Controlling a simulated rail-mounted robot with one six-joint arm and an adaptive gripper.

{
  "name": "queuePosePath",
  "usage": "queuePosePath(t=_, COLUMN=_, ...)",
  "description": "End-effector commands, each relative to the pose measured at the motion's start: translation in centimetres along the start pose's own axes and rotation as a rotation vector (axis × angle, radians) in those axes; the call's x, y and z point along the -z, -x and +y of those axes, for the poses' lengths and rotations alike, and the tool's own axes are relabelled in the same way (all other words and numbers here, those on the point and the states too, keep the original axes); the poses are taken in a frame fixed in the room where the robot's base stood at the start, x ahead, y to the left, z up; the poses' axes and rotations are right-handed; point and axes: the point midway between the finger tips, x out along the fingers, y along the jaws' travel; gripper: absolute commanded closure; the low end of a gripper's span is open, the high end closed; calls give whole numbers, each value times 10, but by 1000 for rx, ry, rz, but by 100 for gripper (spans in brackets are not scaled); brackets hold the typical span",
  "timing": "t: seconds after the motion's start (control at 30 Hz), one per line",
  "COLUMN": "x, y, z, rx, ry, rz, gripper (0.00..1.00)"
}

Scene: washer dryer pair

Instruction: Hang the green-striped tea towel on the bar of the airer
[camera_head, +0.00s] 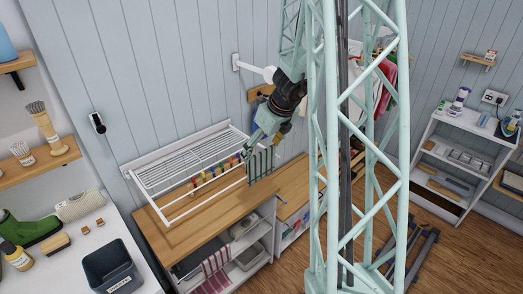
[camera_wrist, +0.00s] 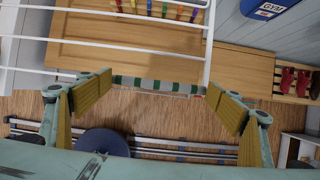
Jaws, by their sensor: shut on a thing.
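The green-striped tea towel (camera_head: 262,165) hangs below my gripper (camera_head: 250,146) at the right end of the airer (camera_head: 160,210). In the wrist view the towel (camera_wrist: 155,85) is a green-and-white band spanning the gap between the fingers of my gripper (camera_wrist: 160,85), which is shut on it. The airer is a white wire frame on the wall, folded out over a wooden worktop. Its white bars (camera_wrist: 130,45) also show in the wrist view, just beyond the towel. I cannot tell whether the towel touches a bar.
Coloured pegs (camera_head: 207,178) lie near the airer's back right. A grey bin (camera_head: 110,266) stands at lower left. My lattice column blocks the view right of the worktop.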

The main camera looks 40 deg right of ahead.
Motion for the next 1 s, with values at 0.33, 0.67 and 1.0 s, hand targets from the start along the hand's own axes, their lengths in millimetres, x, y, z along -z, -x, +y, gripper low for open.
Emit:
queuePosePath(t=0.33, x=4, y=-9, z=0, rx=0, ry=0, rz=0, gripper=27)
queuePosePath(t=0.67, x=7, y=-16, z=0, rx=0, ry=-1, rz=0, gripper=27)
queuePosePath(t=1.0, x=10, y=-24, z=0, rx=0, ry=0, rz=0, gripper=27)
